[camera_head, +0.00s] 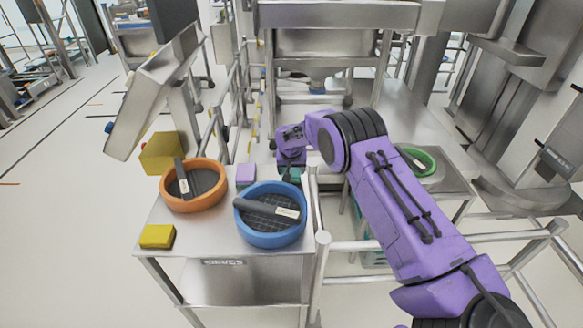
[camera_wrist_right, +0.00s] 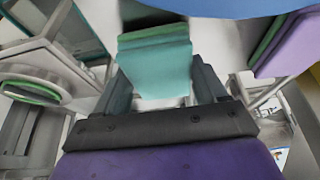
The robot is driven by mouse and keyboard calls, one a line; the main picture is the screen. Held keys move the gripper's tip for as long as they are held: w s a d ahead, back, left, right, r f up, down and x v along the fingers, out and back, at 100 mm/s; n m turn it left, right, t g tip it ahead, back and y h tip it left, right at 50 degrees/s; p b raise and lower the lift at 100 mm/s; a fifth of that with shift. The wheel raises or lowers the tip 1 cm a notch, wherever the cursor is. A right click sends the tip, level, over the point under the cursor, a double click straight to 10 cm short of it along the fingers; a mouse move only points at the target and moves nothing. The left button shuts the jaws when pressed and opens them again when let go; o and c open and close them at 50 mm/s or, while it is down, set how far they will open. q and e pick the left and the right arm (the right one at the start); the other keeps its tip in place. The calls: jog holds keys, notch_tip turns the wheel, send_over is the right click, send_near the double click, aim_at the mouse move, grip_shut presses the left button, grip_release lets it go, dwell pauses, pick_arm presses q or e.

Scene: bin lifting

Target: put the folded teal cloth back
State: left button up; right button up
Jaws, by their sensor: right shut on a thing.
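The folded teal cloth (camera_head: 295,175) is small and partly hidden under my right gripper (camera_head: 288,168) in the head view, just behind the blue sieve. In the right wrist view the cloth (camera_wrist_right: 155,70) hangs as a layered block between the two fingers of the right gripper (camera_wrist_right: 160,82), which is shut on it. It is at the back right corner of the steel table (camera_head: 215,232). I cannot tell whether it touches the tabletop. My left gripper is not in view.
The blue sieve (camera_head: 270,238) and orange sieve (camera_head: 193,205) stand on the table, each with a dark tool. A lilac cloth (camera_head: 245,174) lies left of the gripper, a yellow cloth (camera_head: 157,236) at front left. A railing (camera_head: 318,262) runs along the table's right side.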

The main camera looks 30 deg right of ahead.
jog(key=shift+f, duration=0.3)
jog(key=shift+f, duration=0.2)
jog(key=o, duration=0.9)
jog(key=shift+o, duration=0.2)
jog(key=shift+r, duration=0.3)
jog(key=b+v, duration=0.1)
jog(key=v, duration=1.1)
